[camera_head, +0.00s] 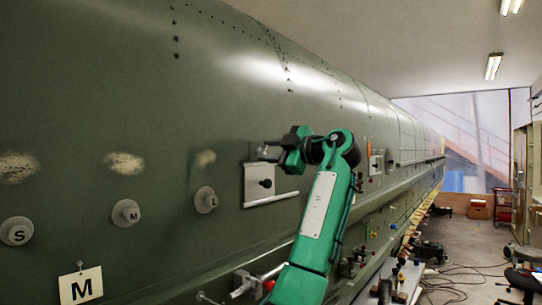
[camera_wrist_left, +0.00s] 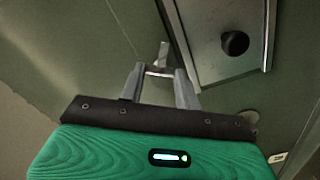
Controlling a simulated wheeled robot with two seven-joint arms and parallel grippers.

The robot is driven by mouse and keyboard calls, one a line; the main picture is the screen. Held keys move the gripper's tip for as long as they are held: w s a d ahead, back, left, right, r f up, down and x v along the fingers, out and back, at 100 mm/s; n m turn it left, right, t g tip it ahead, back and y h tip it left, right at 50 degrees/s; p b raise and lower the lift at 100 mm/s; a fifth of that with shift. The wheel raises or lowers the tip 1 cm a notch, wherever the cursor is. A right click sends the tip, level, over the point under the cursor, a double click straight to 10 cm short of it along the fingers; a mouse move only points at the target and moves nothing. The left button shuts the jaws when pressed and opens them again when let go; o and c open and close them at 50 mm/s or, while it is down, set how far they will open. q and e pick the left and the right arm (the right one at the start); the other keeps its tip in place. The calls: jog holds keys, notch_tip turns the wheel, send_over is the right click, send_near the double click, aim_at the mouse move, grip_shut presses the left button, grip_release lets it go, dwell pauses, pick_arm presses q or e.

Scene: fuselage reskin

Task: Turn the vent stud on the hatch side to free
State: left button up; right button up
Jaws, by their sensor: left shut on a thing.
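My left gripper (camera_head: 267,152) is at the green fuselage side, just above a pale hatch plate (camera_head: 256,184) with a black knob. In the left wrist view my left gripper (camera_wrist_left: 160,72) has its two grey fingers on either side of a small metal vent stud (camera_wrist_left: 163,54), shut on it. The stud's upper tab sticks out past the fingertips; its turn position is hard to tell. The hatch plate (camera_wrist_left: 205,50) lies right of the fingers in that view, with its black knob (camera_wrist_left: 235,43). My right gripper is not in view.
Round grey discs marked S (camera_head: 17,231), M (camera_head: 126,213) and L (camera_head: 206,200) sit on the skin to the left. A white M card (camera_head: 81,286) hangs below them. A ledge with small fittings runs along the lower fuselage. Cables lie on the floor at right.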

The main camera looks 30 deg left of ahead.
pick_arm(q)
jog(key=n, duration=0.5)
jog(key=shift+f, duration=0.1)
jog(key=shift+n+b, duration=0.3)
jog(key=shift+n, duration=0.5)
jog(key=o, duration=1)
jog(key=shift+d, duration=0.1)
